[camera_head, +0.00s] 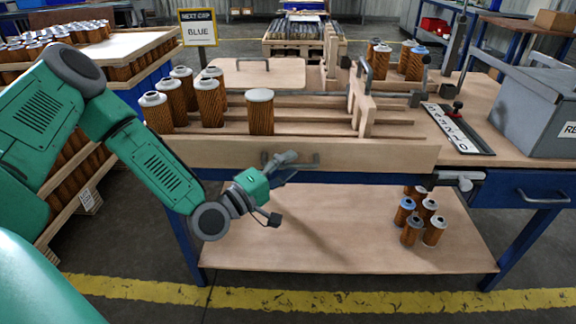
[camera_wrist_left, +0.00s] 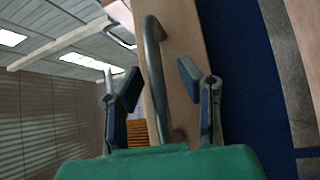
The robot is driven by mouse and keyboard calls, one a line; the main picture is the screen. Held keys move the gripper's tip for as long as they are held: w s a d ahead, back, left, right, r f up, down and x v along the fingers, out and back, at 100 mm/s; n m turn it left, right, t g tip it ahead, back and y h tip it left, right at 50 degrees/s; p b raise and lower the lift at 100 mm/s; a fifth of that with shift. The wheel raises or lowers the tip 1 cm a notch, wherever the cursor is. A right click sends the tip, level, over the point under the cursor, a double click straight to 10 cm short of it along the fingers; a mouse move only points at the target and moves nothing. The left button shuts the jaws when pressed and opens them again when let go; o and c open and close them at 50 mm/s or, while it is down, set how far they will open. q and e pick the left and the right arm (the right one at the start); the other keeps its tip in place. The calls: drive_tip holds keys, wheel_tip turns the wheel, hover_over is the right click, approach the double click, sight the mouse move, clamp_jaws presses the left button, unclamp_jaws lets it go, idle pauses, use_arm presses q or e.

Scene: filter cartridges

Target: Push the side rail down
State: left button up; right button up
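The side rail (camera_head: 370,153) is a long pale wooden board along the front of the workbench, standing up along the bench edge. A grey metal bar handle (camera_head: 313,163) is fixed to its front face. My left gripper (camera_head: 284,161) is at this handle, at the left part of the rail. In the left wrist view, its two fingers (camera_wrist_left: 160,90) are apart, with the handle (camera_wrist_left: 154,65) between them and a gap visible on the right. Contact with the handle cannot be told. The rail (camera_wrist_left: 190,30) also shows behind the handle. My right gripper is not in view.
A wooden clamp frame (camera_head: 361,98) and a grey box (camera_head: 535,112) are farther right. Several cartridges (camera_head: 412,232) stand on the lower shelf (camera_head: 300,245).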

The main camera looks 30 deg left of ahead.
use_arm(q)
clamp_jaws()
wheel_tip(320, 180, down, 5)
drive_tip(key=b, duration=0.3)
drive_tip(key=shift+b, duration=0.3)
unclamp_jaws()
drive_tip(key=shift+s, duration=0.1)
drive_tip(key=shift+a, duration=0.1)
drive_tip(key=v, duration=1.2)
